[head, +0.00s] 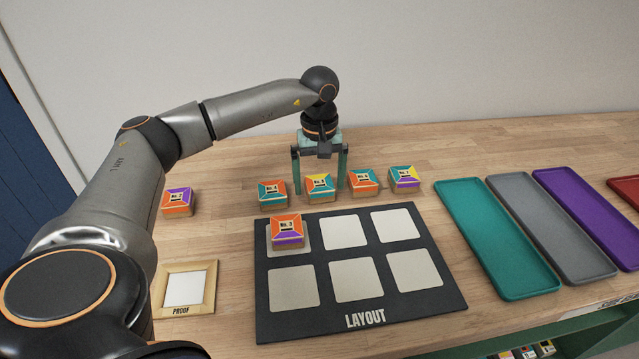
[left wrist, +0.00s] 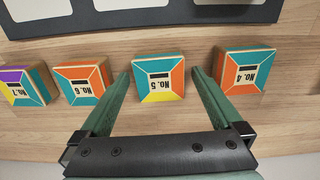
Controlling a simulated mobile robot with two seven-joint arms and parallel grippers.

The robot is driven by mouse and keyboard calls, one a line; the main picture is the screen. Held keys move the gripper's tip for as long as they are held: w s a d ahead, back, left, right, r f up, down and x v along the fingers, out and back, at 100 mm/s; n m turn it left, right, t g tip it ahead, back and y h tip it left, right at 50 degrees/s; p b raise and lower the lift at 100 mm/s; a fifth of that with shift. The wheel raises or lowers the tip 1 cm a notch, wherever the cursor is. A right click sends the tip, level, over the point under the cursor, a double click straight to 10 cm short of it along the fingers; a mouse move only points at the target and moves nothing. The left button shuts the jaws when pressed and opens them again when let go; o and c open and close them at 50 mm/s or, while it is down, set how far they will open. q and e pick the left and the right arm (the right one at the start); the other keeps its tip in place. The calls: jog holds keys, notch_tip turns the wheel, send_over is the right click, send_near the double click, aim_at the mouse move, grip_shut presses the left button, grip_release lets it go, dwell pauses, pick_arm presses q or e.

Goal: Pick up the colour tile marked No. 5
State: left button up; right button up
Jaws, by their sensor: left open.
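The No. 5 tile (head: 319,188) is a small wooden block with a yellow, teal and orange top, in the row behind the black layout board. Its label reads clearly in the left wrist view (left wrist: 158,80). My left gripper (head: 320,189) is open and points down at it, with one green finger on each side of the tile. The left wrist view shows the fingers (left wrist: 161,76) apart, a gap on either side of the tile and nothing held. How far down the fingertips reach beside it is hard to tell. My right gripper is not in view.
No. 4 (head: 272,193) and No. 6 (head: 363,180) sit close on either side of No. 5; No. 7 (head: 404,179) is farther right. The layout board (head: 360,310) holds one tile (head: 287,231). Trays (head: 497,240) lie right, a proof frame (head: 158,290) left.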

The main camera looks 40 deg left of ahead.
pick_arm(q)
jog(key=c, duration=1.4)
jog(key=shift+o, duration=0.2)
jog(key=shift+r, duration=0.15)
